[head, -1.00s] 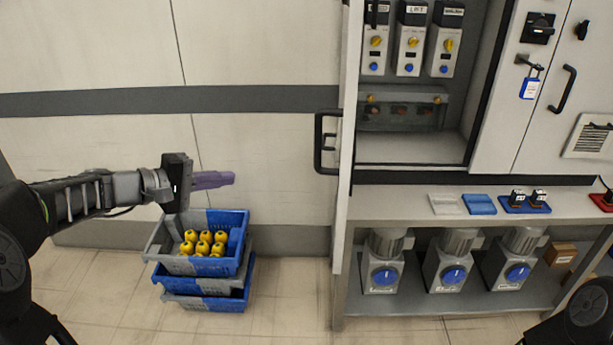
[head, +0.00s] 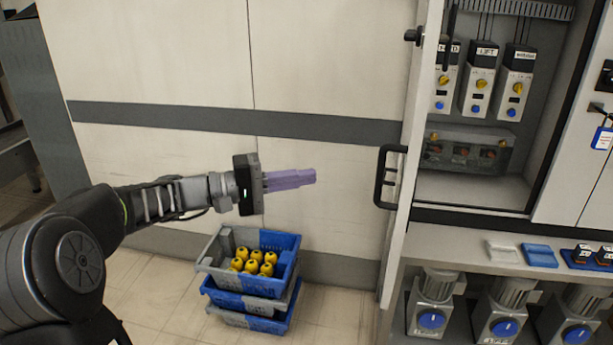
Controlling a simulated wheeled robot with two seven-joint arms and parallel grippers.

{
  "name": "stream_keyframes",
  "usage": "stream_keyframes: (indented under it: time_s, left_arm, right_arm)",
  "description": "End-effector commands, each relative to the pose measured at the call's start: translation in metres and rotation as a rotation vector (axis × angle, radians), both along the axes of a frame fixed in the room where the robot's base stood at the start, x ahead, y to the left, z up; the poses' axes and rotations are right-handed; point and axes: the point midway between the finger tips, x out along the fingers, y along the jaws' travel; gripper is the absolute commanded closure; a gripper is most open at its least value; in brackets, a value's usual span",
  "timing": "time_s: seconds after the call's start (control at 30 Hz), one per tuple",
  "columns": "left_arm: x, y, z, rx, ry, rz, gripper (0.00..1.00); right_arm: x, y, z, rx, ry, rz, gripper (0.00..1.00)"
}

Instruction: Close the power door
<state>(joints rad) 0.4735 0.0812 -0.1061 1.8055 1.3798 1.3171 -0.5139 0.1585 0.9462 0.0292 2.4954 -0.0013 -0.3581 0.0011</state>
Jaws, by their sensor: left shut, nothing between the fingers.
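The power door (head: 405,150) stands open, swung out toward me and seen nearly edge-on, at the left side of the cabinet. Its black bar handle (head: 383,178) is on the door's left face. The open cabinet (head: 470,190) shows drive units and a clear-covered box inside. My left gripper (head: 312,177), with purple fingers, is shut and empty. It points right toward the handle and is apart from it, with a gap of bare wall between them in the picture. My right gripper is not in view.
Stacked blue and grey crates (head: 290,250) with yellow items stand on the floor below my left gripper. A shelf (head: 450,245) under the cabinet holds small trays, with several motors below. A padlock with a blue tag (head: 602,137) hangs on the cabinet's right door.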

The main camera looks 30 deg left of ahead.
Motion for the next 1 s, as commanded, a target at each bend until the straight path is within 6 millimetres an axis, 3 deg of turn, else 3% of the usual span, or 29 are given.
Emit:
stream_keyframes:
  time_s: [0.4,0.63,1.0]
  left_arm:
    - [0.054,-0.062,0.002,-0.002,0.002,-0.005,1.0]
    - [0.051,-0.092,0.001,-0.001,0.002,-0.002,1.0]
    - [0.051,-0.099,-0.001,-0.001,0.001,0.0,1.0]
  right_arm:
    - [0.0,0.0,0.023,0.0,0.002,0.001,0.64]
    - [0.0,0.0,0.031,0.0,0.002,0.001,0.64]
    - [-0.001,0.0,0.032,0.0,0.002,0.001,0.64]
